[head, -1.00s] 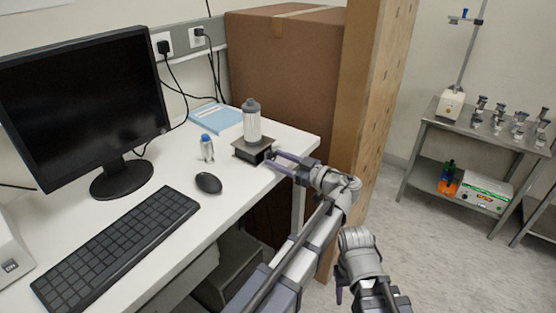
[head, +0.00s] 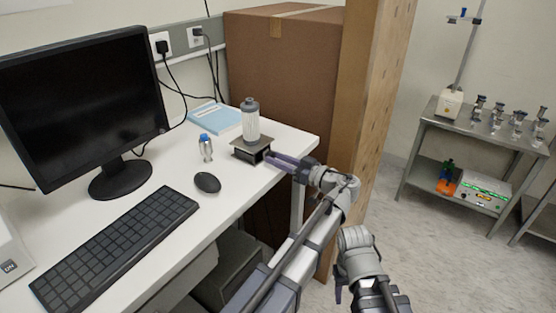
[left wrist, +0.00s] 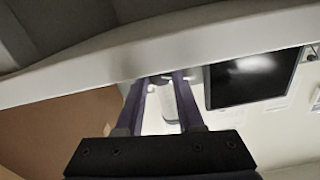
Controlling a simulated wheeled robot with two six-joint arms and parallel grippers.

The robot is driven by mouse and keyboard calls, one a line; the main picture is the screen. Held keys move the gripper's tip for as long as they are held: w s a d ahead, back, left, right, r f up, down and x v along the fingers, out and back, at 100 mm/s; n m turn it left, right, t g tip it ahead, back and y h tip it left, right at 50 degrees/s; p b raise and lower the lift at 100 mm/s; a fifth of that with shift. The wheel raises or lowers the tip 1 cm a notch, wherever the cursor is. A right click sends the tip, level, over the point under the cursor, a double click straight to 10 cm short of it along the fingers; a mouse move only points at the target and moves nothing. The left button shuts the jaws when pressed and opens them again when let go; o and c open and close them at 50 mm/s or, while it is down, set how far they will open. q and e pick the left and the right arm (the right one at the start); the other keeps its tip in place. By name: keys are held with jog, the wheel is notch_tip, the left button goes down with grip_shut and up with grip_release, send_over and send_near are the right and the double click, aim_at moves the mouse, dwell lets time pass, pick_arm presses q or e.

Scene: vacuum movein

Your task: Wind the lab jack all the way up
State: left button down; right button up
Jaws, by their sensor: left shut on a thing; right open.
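The lab jack (head: 246,148) stands near the right end of the white desk, with a small dark plate on top and a low dark body. A grey-white bottle (head: 251,122) stands upright on its plate. My left gripper (head: 270,159) reaches the jack's right side and is shut on its knob, which the fingers mostly hide. In the left wrist view the two purple fingers (left wrist: 162,80) frame a small grey part and the pale bottle (left wrist: 168,108) behind it. My right gripper (head: 341,290) is open and empty, low in front of the desk.
A small blue-capped bottle (head: 206,148) and a black mouse (head: 207,183) stand left of the jack. A blue booklet (head: 216,117) lies behind. A large cardboard box (head: 285,80) stands beyond the desk's end. The keyboard (head: 118,248) and monitor (head: 85,105) are further left.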

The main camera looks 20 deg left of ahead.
pick_arm(q)
jog(key=shift+m, duration=0.5)
jog(key=c, duration=0.5)
grip_release()
